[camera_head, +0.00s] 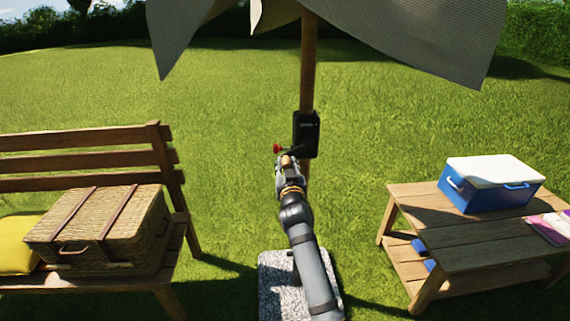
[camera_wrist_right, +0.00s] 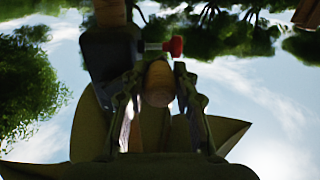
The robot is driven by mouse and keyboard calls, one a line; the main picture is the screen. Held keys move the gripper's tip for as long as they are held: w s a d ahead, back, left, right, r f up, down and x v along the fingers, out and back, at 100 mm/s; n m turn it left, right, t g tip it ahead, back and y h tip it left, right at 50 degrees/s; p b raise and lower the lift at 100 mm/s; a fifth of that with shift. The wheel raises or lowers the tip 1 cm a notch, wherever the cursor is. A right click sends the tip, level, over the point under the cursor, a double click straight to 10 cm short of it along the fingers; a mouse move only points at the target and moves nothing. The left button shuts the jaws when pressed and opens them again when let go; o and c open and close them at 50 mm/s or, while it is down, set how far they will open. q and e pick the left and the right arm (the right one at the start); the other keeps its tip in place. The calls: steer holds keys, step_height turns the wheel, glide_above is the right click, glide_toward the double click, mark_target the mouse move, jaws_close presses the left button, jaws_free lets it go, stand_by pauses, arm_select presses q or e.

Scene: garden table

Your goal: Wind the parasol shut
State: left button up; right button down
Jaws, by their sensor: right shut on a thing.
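The parasol's grey canopy (camera_head: 415,40) hangs at the top of the head view with its edges drooping, partly cut off by the frame. Its wooden pole (camera_head: 308,70) carries a black crank housing (camera_head: 307,133). A red knob (camera_head: 277,149) sticks out left of the housing, and also shows in the wrist view (camera_wrist_right: 176,46). My right gripper (camera_head: 288,166) is at the crank, in front of the pole. In the wrist view its fingers (camera_wrist_right: 158,88) are shut around the rounded wooden crank handle (camera_wrist_right: 159,82). My left gripper is out of view.
A wooden bench (camera_head: 80,138) on the left holds a wicker basket (camera_head: 130,225) and a yellow cushion (camera_head: 18,243). A wooden table (camera_head: 450,235) on the right holds a blue and white cooler (camera_head: 490,185). A speckled parasol base (camera_head: 275,275) stands on the grass below my right arm.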

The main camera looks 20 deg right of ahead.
steer(key=s+d+f+b, duration=0.1)
steer(key=d+f+b, duration=0.1)
steer(key=d+f, duration=0.2)
steer(key=d, duration=0.3)
steer(key=shift+s+f+b, duration=0.35)
steer(key=shift+s+f, duration=0.05)
steer(key=c, duration=0.9)
jaws_free()
steer(key=shift+r, duration=0.1)
steer(key=p+v, duration=0.1)
steer(key=v, duration=0.9)
